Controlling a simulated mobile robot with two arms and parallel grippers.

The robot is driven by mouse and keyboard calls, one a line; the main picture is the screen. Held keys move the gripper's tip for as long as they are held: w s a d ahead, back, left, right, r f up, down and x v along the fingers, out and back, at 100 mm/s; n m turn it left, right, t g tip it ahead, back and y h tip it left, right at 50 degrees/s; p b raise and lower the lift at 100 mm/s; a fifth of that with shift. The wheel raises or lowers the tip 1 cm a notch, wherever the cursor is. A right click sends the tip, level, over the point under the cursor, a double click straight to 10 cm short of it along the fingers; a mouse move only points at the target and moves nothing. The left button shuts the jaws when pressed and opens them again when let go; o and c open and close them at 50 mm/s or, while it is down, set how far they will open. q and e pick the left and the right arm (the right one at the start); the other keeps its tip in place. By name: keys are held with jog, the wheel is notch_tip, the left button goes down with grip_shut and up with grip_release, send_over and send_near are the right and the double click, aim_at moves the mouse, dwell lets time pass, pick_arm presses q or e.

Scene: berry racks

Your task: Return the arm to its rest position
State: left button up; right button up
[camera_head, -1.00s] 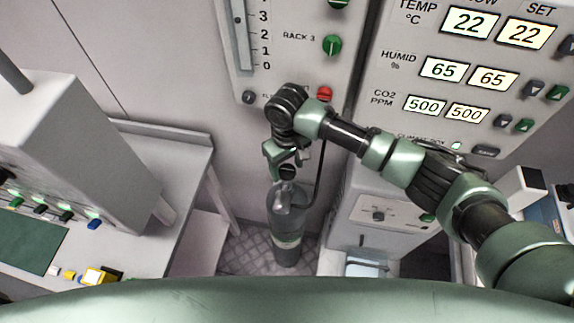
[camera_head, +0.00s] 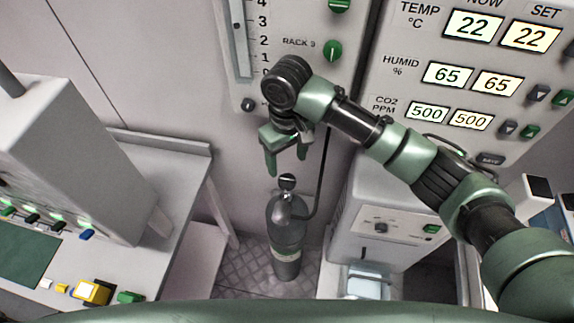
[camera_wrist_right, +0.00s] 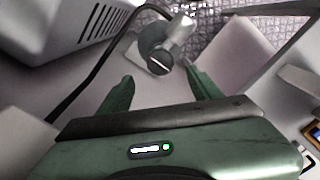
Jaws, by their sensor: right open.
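My right arm comes in from the right in the head view and reaches in front of the wall panels. My right gripper (camera_head: 287,170) points down with its two green fingers spread apart and nothing between them. It hangs above a grey gas cylinder (camera_head: 287,228), clear of the round gauge on the cylinder's top. In the right wrist view the open fingers (camera_wrist_right: 158,88) show with the cylinder's valve and gauge (camera_wrist_right: 160,58) beyond them. My left gripper is not in view.
A climate panel (camera_head: 470,75) with lit readouts is at the upper right, and the rack panel (camera_head: 300,20) with a green knob is behind the arm. A white cabinet (camera_head: 375,215) stands right of the cylinder. A bench (camera_head: 150,265) with buttons is at left.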

jog(key=shift+s, duration=0.1)
dwell(0.4)
jog(key=s+a+f+t+y, duration=0.1)
jog(key=s+f+y, duration=0.4)
jog(key=s, duration=0.5)
jog(key=s+d+f+m+t+h, duration=0.1)
jog(key=s+d+f+m+h, duration=0.15)
jog(key=s+d, duration=0.6)
jog(key=s+d+f+m+t+h, duration=0.1)
jog(key=s+d+m+t+h, duration=0.2)
jog(key=d, duration=1)
jog(key=s+f+g+b, duration=0.1)
jog(key=s+f+b, duration=0.15)
jog(key=f, duration=1.45)
jog(key=s+f+g+b, duration=0.1)
jog(key=f+g+b, duration=0.15)
jog(key=f, duration=1.35)
jog(key=s+d+f+b, duration=0.3)
jog(key=s+f+b, duration=0.1)
jog(key=s+f, duration=1.2)
notch_tip(320, 180, down, 2)
jog(key=shift+f+n, duration=0.15)
jog(key=shift+n, duration=0.3)
